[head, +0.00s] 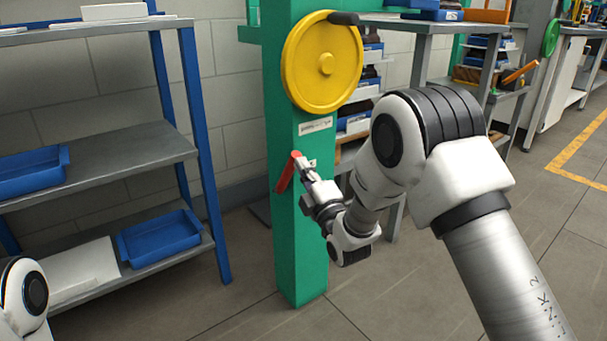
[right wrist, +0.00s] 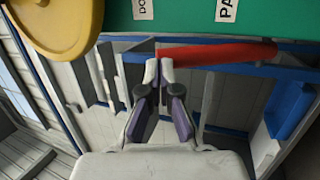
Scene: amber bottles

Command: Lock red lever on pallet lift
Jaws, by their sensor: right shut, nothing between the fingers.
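The red lever (head: 287,172) sits on the front of the green column (head: 306,235), below a yellow wheel (head: 316,66). It slants, with its upper end to the right and its lower end to the left. My right gripper (head: 304,166) is at the lever's upper end. In the right wrist view the red lever (right wrist: 217,54) runs across just beyond my shut fingertips (right wrist: 159,66). Nothing shows between the fingers. I cannot tell whether the fingertips touch the lever. My left gripper is out of view; only a part of my left arm shows at the lower left.
A shelf rack with blue posts (head: 205,150) stands left of the column, holding blue trays (head: 160,237). A grey workbench (head: 430,27) stands behind on the right. Labels (head: 315,126) are on the column under the wheel. The floor in front is clear.

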